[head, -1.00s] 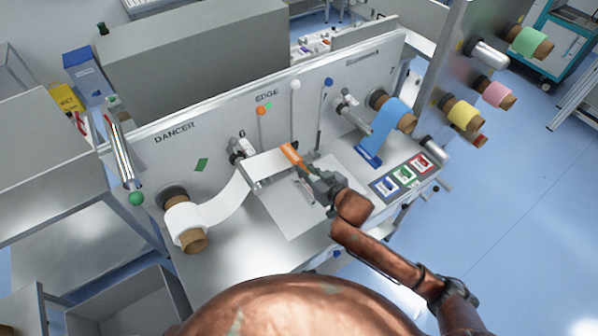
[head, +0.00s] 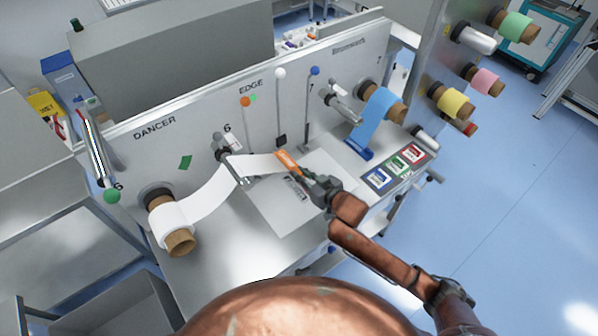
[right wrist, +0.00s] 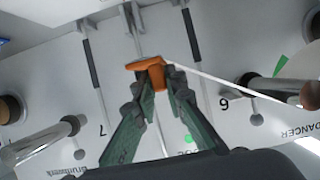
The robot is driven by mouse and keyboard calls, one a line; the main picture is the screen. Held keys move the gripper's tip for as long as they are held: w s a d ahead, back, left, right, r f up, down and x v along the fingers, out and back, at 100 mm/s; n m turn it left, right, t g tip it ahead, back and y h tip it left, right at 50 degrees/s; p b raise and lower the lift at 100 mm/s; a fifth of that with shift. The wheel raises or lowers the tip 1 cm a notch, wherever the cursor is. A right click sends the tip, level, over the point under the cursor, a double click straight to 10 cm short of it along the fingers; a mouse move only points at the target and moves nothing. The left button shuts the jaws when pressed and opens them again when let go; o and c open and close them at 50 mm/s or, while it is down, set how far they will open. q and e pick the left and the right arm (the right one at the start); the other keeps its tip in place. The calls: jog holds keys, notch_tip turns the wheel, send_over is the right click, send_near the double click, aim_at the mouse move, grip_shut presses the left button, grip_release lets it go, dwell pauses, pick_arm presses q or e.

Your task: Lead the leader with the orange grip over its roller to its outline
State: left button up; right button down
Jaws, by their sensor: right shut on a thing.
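The orange grip (head: 287,160) is at the end of a white leader (head: 210,197). The leader comes off a white roll (head: 168,222) at lower left, passes over roller 6 (head: 241,178) and runs on to the right. My right gripper (head: 295,170) is shut on the orange grip, which appears held above the pale plate (head: 268,212). A dark marking on the plate (head: 297,188), possibly the outline, is partly hidden by the gripper. The right wrist view shows the orange grip (right wrist: 148,70) between the green fingers, with the leader edge-on. My left gripper is not in view.
A blue leader (head: 378,112) hangs from its roll near roller 7, its blue grip (head: 358,148) low down. Blue, green and red buttons (head: 398,167) lie to the right. The upright panel (head: 205,125) stands behind. The table (head: 215,265) is clear in front.

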jog(key=b, duration=0.5)
send_over(304, 202)
jog(key=f, duration=1.1)
jog(key=shift+w+a+f, duration=0.1)
jog(key=shift+w+f, duration=0.05)
jog(key=shift+w, duration=0.1)
jog(key=shift+f+b, duration=1.1)
jog(key=shift+f, duration=1.2)
jog(key=shift+f, duration=0.4)
jog(key=c, duration=1.9)
grip_release()
jog(key=shift+r, duration=0.1)
jog(key=shift+s, duration=0.15)
jog(key=v, duration=1.2)
